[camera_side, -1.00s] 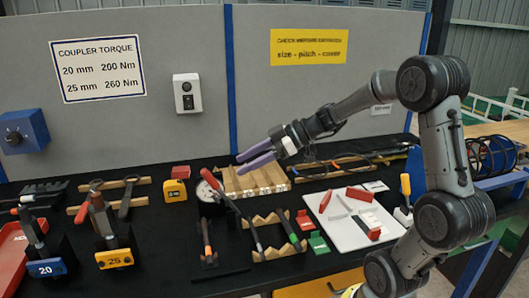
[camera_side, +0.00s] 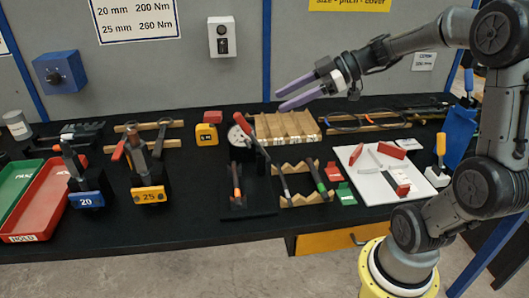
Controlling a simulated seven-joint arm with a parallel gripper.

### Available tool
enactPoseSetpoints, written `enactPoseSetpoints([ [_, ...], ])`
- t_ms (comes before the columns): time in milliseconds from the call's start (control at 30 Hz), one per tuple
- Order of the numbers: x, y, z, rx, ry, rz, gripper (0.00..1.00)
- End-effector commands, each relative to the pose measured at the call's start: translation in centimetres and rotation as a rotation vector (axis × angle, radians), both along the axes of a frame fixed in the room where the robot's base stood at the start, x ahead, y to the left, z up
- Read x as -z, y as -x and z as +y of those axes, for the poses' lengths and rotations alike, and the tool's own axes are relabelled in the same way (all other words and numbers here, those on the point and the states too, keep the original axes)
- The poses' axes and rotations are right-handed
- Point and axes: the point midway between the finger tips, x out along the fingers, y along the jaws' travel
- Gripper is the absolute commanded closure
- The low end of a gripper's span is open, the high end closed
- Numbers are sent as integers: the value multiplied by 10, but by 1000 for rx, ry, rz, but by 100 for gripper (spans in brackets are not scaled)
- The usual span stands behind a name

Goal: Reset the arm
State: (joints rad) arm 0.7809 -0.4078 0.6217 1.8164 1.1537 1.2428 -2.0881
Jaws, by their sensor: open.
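My gripper (camera_side: 297,93) is in the upper middle of the side view, with two long purple fingers spread apart and nothing between them. It points left and hangs in the air in front of the grey back panel. In the picture it shows above the ribbed wooden block (camera_side: 285,126) and does not touch the bench. The arm reaches in from its yellow base at the lower right.
The black bench (camera_side: 150,235) carries wrenches in stands 20 (camera_side: 86,199) and 25 (camera_side: 148,194), a yellow tape measure (camera_side: 207,134), a round dial (camera_side: 240,136), zigzag wooden racks (camera_side: 306,199) and a white board (camera_side: 365,185). Red (camera_side: 50,205) and green (camera_side: 12,190) trays lie left.

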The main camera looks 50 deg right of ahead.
Motion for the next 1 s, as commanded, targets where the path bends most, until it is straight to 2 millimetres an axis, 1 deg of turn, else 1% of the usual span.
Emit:
enactPoseSetpoints([
  [33,-9,4,29,-79,37,-14,43],
  [67,-11,10,46,-126,64,-13,43],
  [100,-13,19,67,-183,99,-1,43],
  [167,-11,38,95,-241,142,43,43],
  [200,-8,53,110,-266,168,88,43],
  [267,-2,77,128,-280,206,159,43],
  [300,4,92,136,-272,230,210,43],
  [333,7,103,139,-260,246,243,43],
  [400,16,123,142,-211,279,315,43],
  [467,23,139,141,-157,301,364,43],
  [500,28,147,138,-113,313,394,43],
  [600,38,164,129,13,330,449,43],
  [700,46,175,115,162,324,487,43],
  [800,53,181,99,329,292,514,43],
  [900,59,182,83,496,240,541,43],
  [1000,64,182,73,623,185,565,43],
])
